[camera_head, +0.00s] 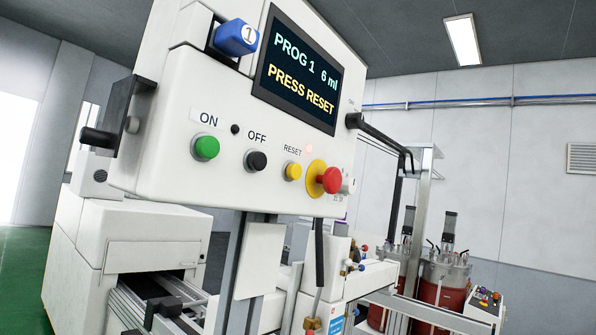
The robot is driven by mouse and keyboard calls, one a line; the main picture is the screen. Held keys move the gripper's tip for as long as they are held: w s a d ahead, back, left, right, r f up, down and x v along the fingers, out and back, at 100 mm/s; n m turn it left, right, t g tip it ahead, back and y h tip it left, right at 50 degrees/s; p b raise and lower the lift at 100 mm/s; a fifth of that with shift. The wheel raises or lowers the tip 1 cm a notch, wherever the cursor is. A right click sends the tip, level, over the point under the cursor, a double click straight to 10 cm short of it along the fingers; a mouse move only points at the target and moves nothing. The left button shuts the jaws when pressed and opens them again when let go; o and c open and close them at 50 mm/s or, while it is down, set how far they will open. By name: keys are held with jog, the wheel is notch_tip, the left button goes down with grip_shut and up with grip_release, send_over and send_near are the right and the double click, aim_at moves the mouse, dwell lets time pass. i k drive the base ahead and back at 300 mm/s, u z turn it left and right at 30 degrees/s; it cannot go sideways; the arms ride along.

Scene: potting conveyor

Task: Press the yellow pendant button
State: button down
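A yellow button (293,171) sits on the front of a white control panel (170,165), under the label RESET. It stands between the black OFF button (256,160) and a red mushroom button (329,180) on a yellow collar. The green ON button (206,147) is farther left. The screen (297,71) above them reads "PROG 1 6 ml" and "PRESS RESET". My gripper does not show in this view.
A blue selector marked 1 (236,38) sticks out at the panel's upper left. A black handle (383,137) juts from its right side. A conveyor (150,290) runs below. A smaller button box (485,300) and red tanks (440,295) stand at lower right.

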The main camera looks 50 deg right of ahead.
aim_at(293, 170)
jog(key=u, duration=1)
jog(key=k, duration=1.5)
jog(key=z, duration=0.5)
jog(key=i, duration=0.95)
jog(key=u, duration=0.05)
